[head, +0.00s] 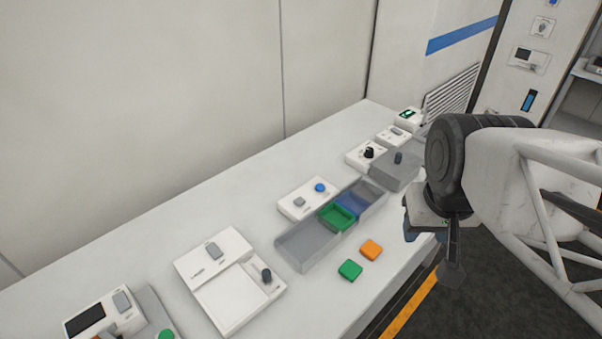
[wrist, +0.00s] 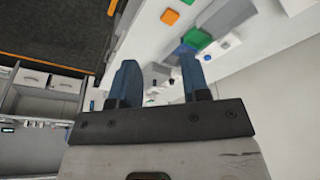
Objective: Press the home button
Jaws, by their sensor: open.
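No label reading "home" is legible, so I cannot tell which button is the home button. On the counter, a white panel (head: 292,208) carries a round blue button (head: 320,188) and a grey button (head: 299,202). A larger white panel (head: 184,264) at the front left has a grey button (head: 213,250) and a dark knob (head: 266,275). My gripper (wrist: 160,78) is open and empty, with two blue fingers apart in the wrist view. In the head view it hangs over the counter's right edge, partly hidden by my arm, apart from the panels.
A tray (head: 292,252) with green and blue compartments stands mid-counter. A green block (head: 350,270) and an orange block (head: 371,250) lie in front. A screen device (head: 86,318) is at lower left. A grey box with a knob (head: 389,170) stands near my arm.

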